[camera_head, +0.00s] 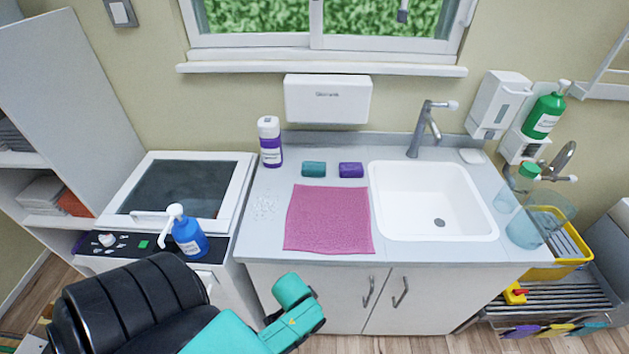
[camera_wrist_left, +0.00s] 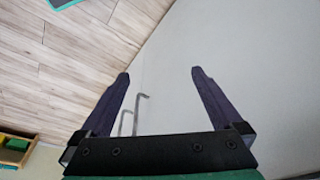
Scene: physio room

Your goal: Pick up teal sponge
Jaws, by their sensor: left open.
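The teal sponge (camera_head: 314,169) lies on the grey counter (camera_head: 272,240) at the back, left of a purple sponge (camera_head: 351,170), with a small gap between them. It is not seen in the left wrist view. My left gripper (camera_wrist_left: 160,75) is open, with nothing between its fingers; the white cabinet front and its door handles show beyond them. In the head view my left arm comes in from the bottom left, low in front of the cabinet and well short of the sponge; its fingers cannot be made out there. My right gripper is in neither view.
A pink cloth (camera_head: 328,218) lies in front of the sponges. A white and purple bottle (camera_head: 269,142) stands to their left. A white sink (camera_head: 432,203) with a tap (camera_head: 428,130) is to the right. A blue pump bottle (camera_head: 188,236) stands on the unit at left.

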